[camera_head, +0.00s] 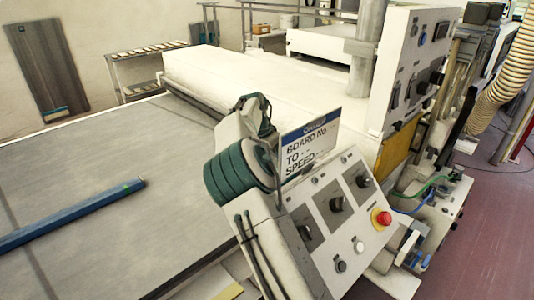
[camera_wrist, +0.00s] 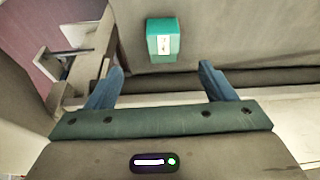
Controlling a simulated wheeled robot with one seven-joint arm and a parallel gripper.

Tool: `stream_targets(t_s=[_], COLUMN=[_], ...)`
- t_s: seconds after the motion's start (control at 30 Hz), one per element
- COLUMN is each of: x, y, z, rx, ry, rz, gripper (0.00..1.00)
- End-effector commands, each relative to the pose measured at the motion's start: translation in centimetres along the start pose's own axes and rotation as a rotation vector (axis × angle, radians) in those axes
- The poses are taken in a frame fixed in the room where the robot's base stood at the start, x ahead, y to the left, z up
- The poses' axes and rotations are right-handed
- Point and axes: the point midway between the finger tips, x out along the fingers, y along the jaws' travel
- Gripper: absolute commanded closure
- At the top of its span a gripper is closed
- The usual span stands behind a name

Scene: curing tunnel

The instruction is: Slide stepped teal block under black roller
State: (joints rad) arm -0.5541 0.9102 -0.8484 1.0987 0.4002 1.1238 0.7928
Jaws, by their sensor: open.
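The teal block (camera_wrist: 164,46) shows in the wrist view at top centre, with a white label on its near face. It rests on a grey surface, just ahead of my gripper's fingertips and roughly centred between them. My gripper (camera_wrist: 161,68) is open, with its two blue fingers apart and nothing between them. A dark long bar (camera_wrist: 265,78), which may be the black roller, runs across behind the right finger. In the head view a dark roller (camera_head: 195,106) lies along the lower edge of the white housing.
A wide grey belt (camera_head: 110,190) fills the left, with a blue bar (camera_head: 70,215) across it. A control panel (camera_head: 345,205) with knobs and a red button stands at the front right. The white housing (camera_head: 270,85) crosses the belt's far end. The belt is otherwise mostly clear.

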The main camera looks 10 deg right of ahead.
Motion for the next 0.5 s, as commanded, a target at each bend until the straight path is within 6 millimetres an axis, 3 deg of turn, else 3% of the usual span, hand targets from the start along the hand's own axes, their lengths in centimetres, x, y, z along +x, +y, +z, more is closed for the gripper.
stream_targets(t_s=[0.5], x=[0.78], y=[-0.75], z=[-0.55], rx=[0.030], ry=[0.044], rz=[0.017], gripper=[0.24])
